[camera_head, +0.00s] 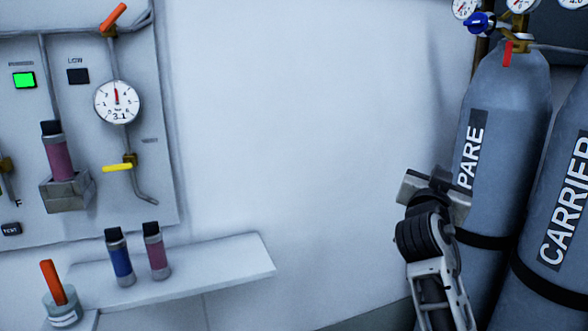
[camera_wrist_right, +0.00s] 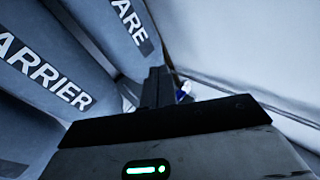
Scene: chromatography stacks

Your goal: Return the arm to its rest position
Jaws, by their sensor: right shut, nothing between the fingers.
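My right arm comes up from the bottom right in the head view. Its gripper (camera_head: 437,180) is raised in front of the grey cylinder marked "PARE" (camera_head: 500,115), apart from the panel and shelf. In the right wrist view my right gripper (camera_wrist_right: 158,85) has its dark fingers together, with nothing seen between them. The wrist view also shows the "ARE" cylinder (camera_wrist_right: 112,55) and the "ARRIER" cylinder (camera_wrist_right: 45,85) on the left. My left gripper is in neither view.
A wall panel with a gauge (camera_head: 117,102), a yellow lever (camera_head: 117,168) and a held pink cartridge (camera_head: 57,158) is at the left. Blue (camera_head: 120,260) and pink (camera_head: 156,253) cartridges stand on a shelf (camera_head: 225,272). The CARRIER cylinder (camera_head: 568,150) is far right. The middle wall is clear.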

